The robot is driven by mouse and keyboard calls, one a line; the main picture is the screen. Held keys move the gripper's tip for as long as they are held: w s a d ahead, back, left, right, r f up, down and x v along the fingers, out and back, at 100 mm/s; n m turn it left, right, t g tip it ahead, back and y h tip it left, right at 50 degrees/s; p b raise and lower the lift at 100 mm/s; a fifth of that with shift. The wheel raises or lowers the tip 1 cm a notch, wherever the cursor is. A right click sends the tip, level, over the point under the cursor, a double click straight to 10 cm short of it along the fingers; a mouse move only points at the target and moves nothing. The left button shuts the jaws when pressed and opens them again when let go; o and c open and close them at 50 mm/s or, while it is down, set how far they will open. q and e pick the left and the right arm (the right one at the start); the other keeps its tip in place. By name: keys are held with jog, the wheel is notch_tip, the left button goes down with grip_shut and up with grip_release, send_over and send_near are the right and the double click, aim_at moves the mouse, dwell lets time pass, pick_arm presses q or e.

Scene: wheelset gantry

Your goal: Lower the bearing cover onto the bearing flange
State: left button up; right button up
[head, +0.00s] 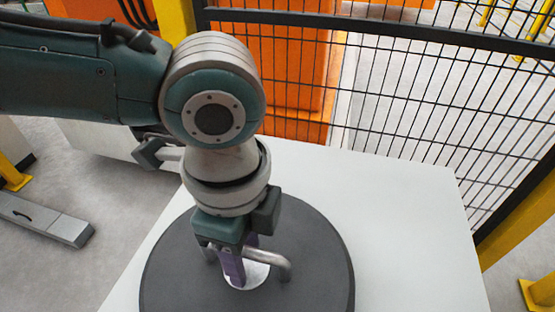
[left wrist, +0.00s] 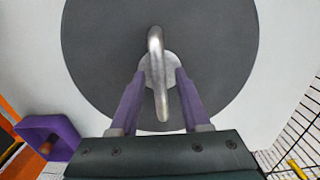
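A large dark grey disc (head: 315,240), which I take to be the bearing cover, lies flat on a white tabletop. A bent metal bar handle (head: 285,262) rises over its light round centre (head: 250,277). In the left wrist view the handle (left wrist: 157,75) stands between my left gripper's purple fingers (left wrist: 162,72). The left gripper (head: 238,268) points down at the disc. Its fingers are apart, with gaps showing on both sides of the bar. I cannot make out a bearing flange in either view. My right gripper is not in view.
The white tabletop (head: 425,215) is clear to the right of the disc. A black mesh fence (head: 400,100) with yellow posts stands behind it. An orange cabinet (head: 290,110) is at the back.

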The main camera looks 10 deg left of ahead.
pick_arm(q)
grip_shut()
dwell(1.2)
